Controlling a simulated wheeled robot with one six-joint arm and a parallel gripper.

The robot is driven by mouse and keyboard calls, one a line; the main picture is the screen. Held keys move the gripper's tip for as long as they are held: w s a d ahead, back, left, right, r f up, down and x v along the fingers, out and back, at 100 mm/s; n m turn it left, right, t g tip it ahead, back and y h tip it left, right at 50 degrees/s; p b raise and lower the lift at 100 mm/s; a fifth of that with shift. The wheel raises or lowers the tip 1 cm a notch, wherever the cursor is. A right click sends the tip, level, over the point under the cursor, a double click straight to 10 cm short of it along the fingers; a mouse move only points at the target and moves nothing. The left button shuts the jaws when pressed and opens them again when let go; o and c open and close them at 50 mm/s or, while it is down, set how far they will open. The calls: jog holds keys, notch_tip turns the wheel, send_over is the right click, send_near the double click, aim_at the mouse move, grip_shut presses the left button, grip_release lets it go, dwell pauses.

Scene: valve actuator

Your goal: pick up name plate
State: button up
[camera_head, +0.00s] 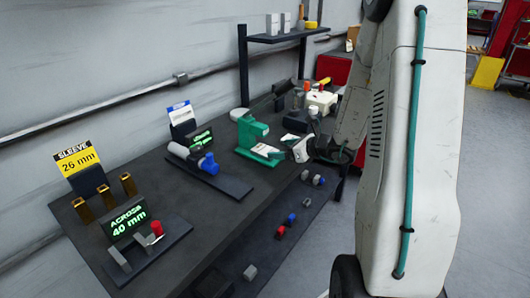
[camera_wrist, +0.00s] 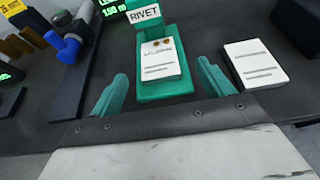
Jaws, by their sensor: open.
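In the wrist view a white plate with dark text lines and small gold dots (camera_wrist: 158,62) lies on the base of a green stand marked RIVET (camera_wrist: 166,88). A second white plate with text (camera_wrist: 255,64) lies flat on the dark bench to the right of the stand. I cannot tell which of the two is the name plate. My gripper (camera_wrist: 162,76) is open and empty. Its teal fingers are on either side of the stand's base, with the stand's plate between them in the picture. In the head view the green stand (camera_head: 250,131) is beside my arm's end.
A blue and grey tool (camera_head: 195,157) on a dark base is left of the stand. A 40 mm sign (camera_head: 129,220) and a yellow SLEEVE sign (camera_head: 77,161) stand farther left. Several small parts lie on a lower dark surface. A shelf (camera_head: 290,36) rises behind the bench.

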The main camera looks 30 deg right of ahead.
aim_at(264, 149)
jog(key=x, duration=0.6)
jog(key=shift+w+a+f, duration=0.1)
jog(key=shift+a+f, duration=0.1)
jog(key=shift+f, duration=0.05)
jog(key=shift+c, duration=0.3)
jog(key=c, duration=1.1)
jog(key=shift+o, duration=0.2)
jog(key=shift+r, duration=0.1)
jog(key=shift+r, duration=0.5)
notch_tip(264, 149, up, 2)
jog(key=shift+r, duration=0.2)
jog(key=s+d+r, duration=0.1)
jog(key=s+d, duration=0.8)
jog(key=d, duration=0.4)
jog(key=shift+r, duration=0.25)
